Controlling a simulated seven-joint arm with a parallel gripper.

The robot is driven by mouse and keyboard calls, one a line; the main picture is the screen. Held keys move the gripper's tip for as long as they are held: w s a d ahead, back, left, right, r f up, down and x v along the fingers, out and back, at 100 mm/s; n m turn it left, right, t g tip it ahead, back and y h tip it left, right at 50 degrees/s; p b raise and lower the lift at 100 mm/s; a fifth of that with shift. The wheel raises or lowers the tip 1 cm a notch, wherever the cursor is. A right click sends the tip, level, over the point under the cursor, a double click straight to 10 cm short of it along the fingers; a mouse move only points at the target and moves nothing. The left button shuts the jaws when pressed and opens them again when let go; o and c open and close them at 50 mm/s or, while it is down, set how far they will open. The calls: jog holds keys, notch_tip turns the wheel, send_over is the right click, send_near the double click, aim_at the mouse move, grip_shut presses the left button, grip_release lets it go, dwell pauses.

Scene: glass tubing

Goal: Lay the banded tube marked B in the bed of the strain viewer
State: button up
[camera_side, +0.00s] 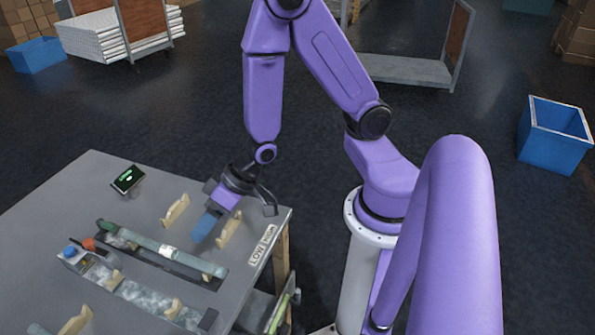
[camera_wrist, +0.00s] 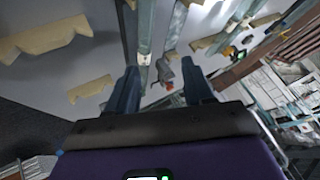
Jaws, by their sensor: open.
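A long grey-green tube (camera_side: 145,243) with a green end and a white label lies along a dark tray on the table in the side view. I cannot read a letter on it. It also shows between my fingers in the wrist view (camera_wrist: 144,45). A second long bed (camera_side: 140,293) with a blue knob at its left end lies in front of it; I cannot tell for certain which fixture is the strain viewer. My gripper (camera_wrist: 160,92) is open and empty. In the side view its blue fingers (camera_side: 206,225) are beyond the tube's right half, pointing down, apart from it.
Pale wooden cradles (camera_side: 176,210) stand around the beds, one close to my gripper (camera_side: 229,230). A small green-lit display (camera_side: 128,180) stands at the back. A LOW/HIGH label (camera_side: 262,245) is at the right edge. A holder with a green item (camera_side: 280,314) is beside the table.

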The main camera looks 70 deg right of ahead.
jog(key=s+d+r+n+g+h, duration=0.2)
jog(key=s+d+r+n+h, duration=0.1)
jog(key=s, duration=0.5)
jog(key=s+d+r+n+g+h, duration=0.2)
jog(key=s+d+r+n+g, duration=0.1)
jog(key=s+r+n, duration=0.4)
notch_tip(320, 180, up, 3)
jog(key=shift+s+d+f+g+h, duration=0.15)
jog(key=shift+s+d+g+h, duration=0.2)
jog(key=shift+s+d, duration=0.7)
